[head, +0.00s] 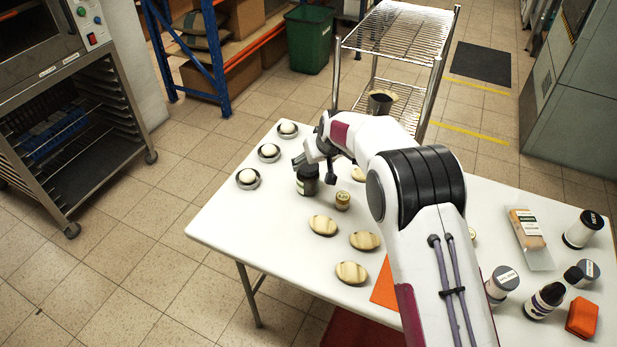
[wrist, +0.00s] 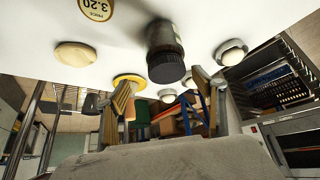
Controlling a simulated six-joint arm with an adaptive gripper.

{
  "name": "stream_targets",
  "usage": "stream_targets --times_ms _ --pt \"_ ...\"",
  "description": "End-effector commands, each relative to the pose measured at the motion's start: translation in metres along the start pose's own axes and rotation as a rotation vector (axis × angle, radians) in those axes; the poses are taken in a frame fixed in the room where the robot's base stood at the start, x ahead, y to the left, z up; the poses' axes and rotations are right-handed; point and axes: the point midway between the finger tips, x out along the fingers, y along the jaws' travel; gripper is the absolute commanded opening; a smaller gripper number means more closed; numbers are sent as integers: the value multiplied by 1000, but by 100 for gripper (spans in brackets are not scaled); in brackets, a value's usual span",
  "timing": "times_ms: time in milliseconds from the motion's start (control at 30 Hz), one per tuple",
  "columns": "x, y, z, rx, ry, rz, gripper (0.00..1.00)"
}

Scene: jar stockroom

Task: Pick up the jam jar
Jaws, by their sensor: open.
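A dark jar with a black lid (head: 307,187), which looks like the jam jar, stands upright on the white table. The wrist view shows the fingers of my gripper (wrist: 163,83) spread wide, with nothing held. I cannot tell whether a finger touches the jar.
A small gold piece with a price label (head: 343,200) stands right beside the jar. Three dark dishes with white balls (head: 268,151) lie to its left, and pale striped ovals (head: 322,225) in front. Several jars and bottles (head: 584,229) and an orange block (head: 582,317) stand at the right.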

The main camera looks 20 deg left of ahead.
Motion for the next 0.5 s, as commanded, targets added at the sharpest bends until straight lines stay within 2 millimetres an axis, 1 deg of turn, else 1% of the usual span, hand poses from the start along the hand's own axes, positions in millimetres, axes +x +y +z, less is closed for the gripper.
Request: stream_targets --times_ms 33,133,500 --pt "4 -3 1 -4 0 -2 69" --pt "9 -6 1 -8 1 -4 69" --pt "9 -6 1 -8 1 -4 69"
